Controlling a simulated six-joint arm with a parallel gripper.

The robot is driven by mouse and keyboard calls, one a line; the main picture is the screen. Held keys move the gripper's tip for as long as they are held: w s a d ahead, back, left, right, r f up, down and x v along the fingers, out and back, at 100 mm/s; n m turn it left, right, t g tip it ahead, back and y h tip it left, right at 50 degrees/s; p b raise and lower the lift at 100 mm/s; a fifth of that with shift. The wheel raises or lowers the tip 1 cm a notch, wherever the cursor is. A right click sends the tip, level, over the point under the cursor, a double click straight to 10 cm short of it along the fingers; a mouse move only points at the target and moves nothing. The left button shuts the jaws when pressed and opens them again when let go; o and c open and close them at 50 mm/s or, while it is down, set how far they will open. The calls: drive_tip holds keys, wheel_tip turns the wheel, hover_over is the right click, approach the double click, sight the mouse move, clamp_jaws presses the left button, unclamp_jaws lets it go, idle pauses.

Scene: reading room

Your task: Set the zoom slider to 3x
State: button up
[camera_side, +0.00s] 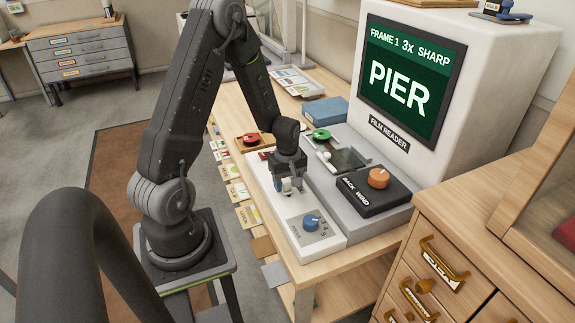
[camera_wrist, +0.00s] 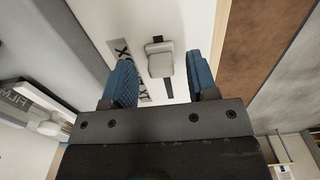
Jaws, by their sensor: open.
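The zoom slider's pale grey handle (camera_wrist: 160,60) stands in a dark slot on a white panel (camera_side: 268,203). In the wrist view it lies between the two blue finger pads of my gripper (camera_wrist: 160,70), with a visible gap on each side. Dark scale marks beside the slot are partly hidden by the left pad. In the side view my gripper (camera_side: 289,186) is open, low over the panel, and hides most of the slider. The film reader's screen (camera_side: 405,85) reads "FRAME 1 3x SHARP" and "PIER".
A blue dial (camera_side: 311,222) is on the panel's near end. A black box (camera_side: 373,192) with an orange knob (camera_side: 379,178) stands to the right. A red knob (camera_side: 250,139) and green knob (camera_side: 321,134) lie beyond. A wooden drawer cabinet (camera_side: 455,255) stands at the right.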

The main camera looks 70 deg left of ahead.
sight(288, 185)
wheel_tip(288, 185, up, 13)
idle(0.3)
drive_tip(key=s+d+r+m+t, duration=0.2)
drive_tip(key=s+d+r+m, duration=0.3)
drive_tip(key=d+r+m, duration=0.2)
drive_tip(key=s+d+r+m+t, duration=0.3)
drive_tip(key=s+d+r+m, duration=0.2)
drive_tip(key=d+m, duration=0.6)
wheel_tip(288, 185, up, 2)
drive_tip(key=shift+s+d+r+t, duration=0.2)
drive_tip(key=shift+d+r+t, duration=0.1)
drive_tip(key=shift+d, duration=0.95)
